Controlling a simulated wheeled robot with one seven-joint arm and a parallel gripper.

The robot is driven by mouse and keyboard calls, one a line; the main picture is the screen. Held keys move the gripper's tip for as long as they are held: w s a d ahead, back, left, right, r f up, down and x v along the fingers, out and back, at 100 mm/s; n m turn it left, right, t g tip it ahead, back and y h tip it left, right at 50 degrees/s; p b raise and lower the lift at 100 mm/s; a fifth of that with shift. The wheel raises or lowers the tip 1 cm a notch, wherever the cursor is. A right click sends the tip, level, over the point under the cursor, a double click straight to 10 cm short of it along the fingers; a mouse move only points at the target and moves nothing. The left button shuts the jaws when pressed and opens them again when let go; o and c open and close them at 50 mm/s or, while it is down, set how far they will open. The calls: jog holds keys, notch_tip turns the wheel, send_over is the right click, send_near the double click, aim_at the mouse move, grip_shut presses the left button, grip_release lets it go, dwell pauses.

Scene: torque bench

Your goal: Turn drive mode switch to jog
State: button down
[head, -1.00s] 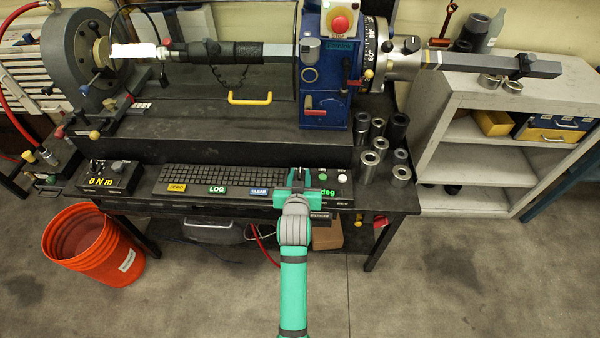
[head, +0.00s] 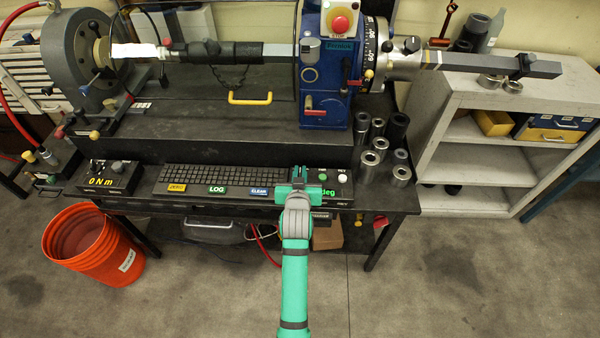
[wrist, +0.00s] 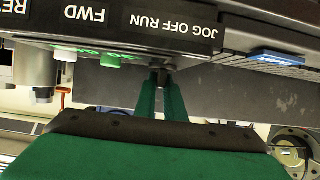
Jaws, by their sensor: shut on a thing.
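My gripper (head: 299,174) is at the right end of the black control panel on the bench's front. In the wrist view its two green fingers (wrist: 162,95) are shut on the small dark knob of the drive mode switch (wrist: 162,72). The knob sits beside a black label reading JOG OFF RUN (wrist: 172,32); the picture is upside down. The fingers cover most of the knob, so I cannot tell which position it points to. In the head view my gripper hides the switch.
A green button (wrist: 110,60) and a white button (wrist: 65,54) lie close to the knob. The keyboard (head: 225,178) and blue CLEAR key (head: 258,191) are left of my gripper in the head view. Metal sockets (head: 370,160) stand to the right.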

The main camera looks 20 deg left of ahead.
jog(key=shift+n+y, duration=0.3)
jog(key=n+g+y, duration=0.1)
jog(key=n+y, duration=0.2)
jog(key=shift+w+d+g, duration=0.1)
jog(key=shift+g, duration=0.2)
jog(key=n+g+y, duration=0.3)
jog(key=shift+n, duration=0.3)
jog(key=shift+n+g+y, duration=0.6)
jog(key=shift+n+g, duration=0.1)
jog(key=shift+g, duration=0.2)
jog(key=c, duration=1.8)
grip_release()
jog(key=shift+c, duration=0.2)
